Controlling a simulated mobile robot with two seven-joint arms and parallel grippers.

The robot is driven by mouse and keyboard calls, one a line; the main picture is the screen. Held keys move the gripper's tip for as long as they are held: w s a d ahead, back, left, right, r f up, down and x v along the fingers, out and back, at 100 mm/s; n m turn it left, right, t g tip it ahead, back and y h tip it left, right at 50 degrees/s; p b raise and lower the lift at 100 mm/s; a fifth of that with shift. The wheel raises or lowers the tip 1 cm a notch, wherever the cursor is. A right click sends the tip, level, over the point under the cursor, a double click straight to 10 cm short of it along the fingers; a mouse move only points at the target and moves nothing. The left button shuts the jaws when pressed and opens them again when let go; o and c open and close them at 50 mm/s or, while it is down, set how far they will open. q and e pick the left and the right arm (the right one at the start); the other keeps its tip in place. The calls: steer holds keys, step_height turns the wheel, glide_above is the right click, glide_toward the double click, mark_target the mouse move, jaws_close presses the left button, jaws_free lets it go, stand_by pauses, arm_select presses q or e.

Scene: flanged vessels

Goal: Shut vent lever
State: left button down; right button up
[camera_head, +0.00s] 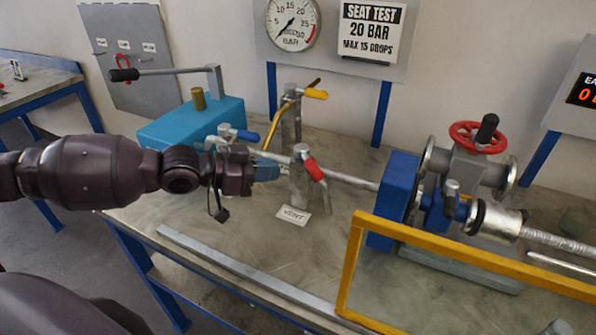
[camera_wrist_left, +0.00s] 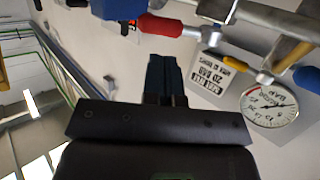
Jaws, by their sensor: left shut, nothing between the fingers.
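The vent lever (camera_head: 314,169) has a red grip and sits on a grey valve post behind a small card reading VENT (camera_head: 293,215). Its grip points down and to the right from the top of the post. In the left wrist view the red grip (camera_wrist_left: 160,26) shows near the top, above the fingers. My left gripper (camera_head: 270,171) is just left of the post, its blue fingers closed together with nothing in them. The fingers also show in the left wrist view (camera_wrist_left: 165,78), apart from the red grip. My right gripper is not in view.
A blue lever (camera_head: 240,135) and a yellow lever (camera_head: 314,94) stand close behind. A blue pump (camera_head: 195,120) is at the left. A yellow frame (camera_head: 352,262) and a clamped vessel with a red handwheel (camera_head: 478,137) are at the right. The bench front is mostly clear.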

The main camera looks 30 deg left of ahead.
mark_target(309, 170)
arm_select(q)
steer(key=x, duration=0.4)
steer(key=shift+x, duration=1.15)
steer(key=shift+d+r+p, duration=0.15)
steer(key=shift+r+p, duration=0.05)
steer(key=shift+p, duration=0.4)
steer(key=shift+d+f+n+y+p, duration=0.1)
steer(key=shift+n+y+p, duration=0.2)
steer(key=shift+p, duration=0.1)
